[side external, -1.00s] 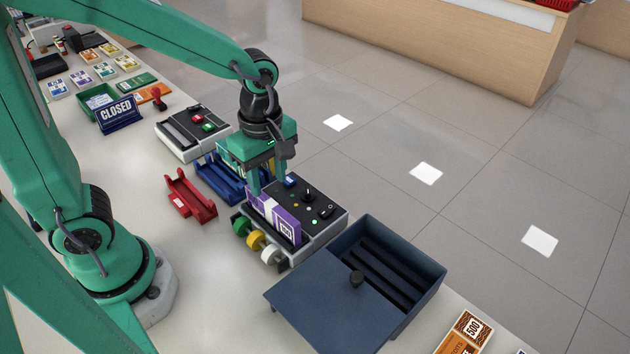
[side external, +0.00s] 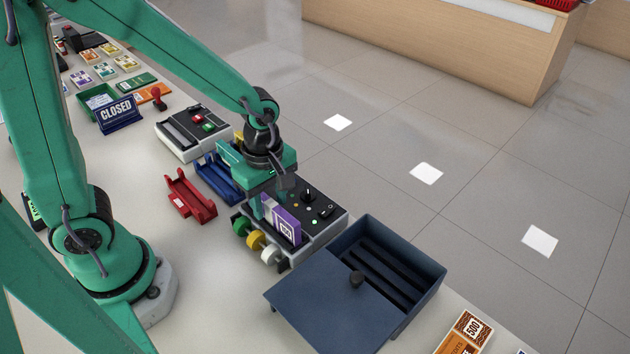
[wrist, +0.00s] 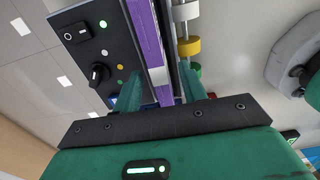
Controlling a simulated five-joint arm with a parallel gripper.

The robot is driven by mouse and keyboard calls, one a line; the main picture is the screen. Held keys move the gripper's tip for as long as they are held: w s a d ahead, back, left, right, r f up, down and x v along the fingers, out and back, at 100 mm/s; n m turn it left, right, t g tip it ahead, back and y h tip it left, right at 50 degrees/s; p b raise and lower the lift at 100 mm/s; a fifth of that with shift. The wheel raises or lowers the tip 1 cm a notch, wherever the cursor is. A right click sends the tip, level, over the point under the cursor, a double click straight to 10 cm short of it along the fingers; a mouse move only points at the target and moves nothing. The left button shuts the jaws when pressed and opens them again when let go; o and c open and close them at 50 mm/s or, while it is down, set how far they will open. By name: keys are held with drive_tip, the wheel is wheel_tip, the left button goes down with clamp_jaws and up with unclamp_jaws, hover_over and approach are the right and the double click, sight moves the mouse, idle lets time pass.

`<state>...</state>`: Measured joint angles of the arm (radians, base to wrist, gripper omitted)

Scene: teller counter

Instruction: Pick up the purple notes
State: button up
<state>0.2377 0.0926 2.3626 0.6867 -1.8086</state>
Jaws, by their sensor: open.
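The purple notes (side external: 284,225) stand upright on edge in a slot of a grey machine with a black control panel, with a white band around them. They also show in the wrist view (wrist: 144,35) as a long purple strip. My gripper (side external: 268,204) is low over the machine at the far end of the notes. In the wrist view my gripper (wrist: 160,84) has one green finger on each side of the strip, apart, with nothing clamped. The gripper hides part of the notes in the side view.
The machine (side external: 325,224) has green, yellow and white rollers on its near side. A dark blue box (side external: 335,305) with a partly open lid stands close at the right. Red (side external: 190,198) and blue (side external: 215,181) trays lie to the left.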

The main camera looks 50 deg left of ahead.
drive_tip(key=shift+f, duration=0.8)
drive_tip(key=shift+c, duration=0.2)
clamp_jaws()
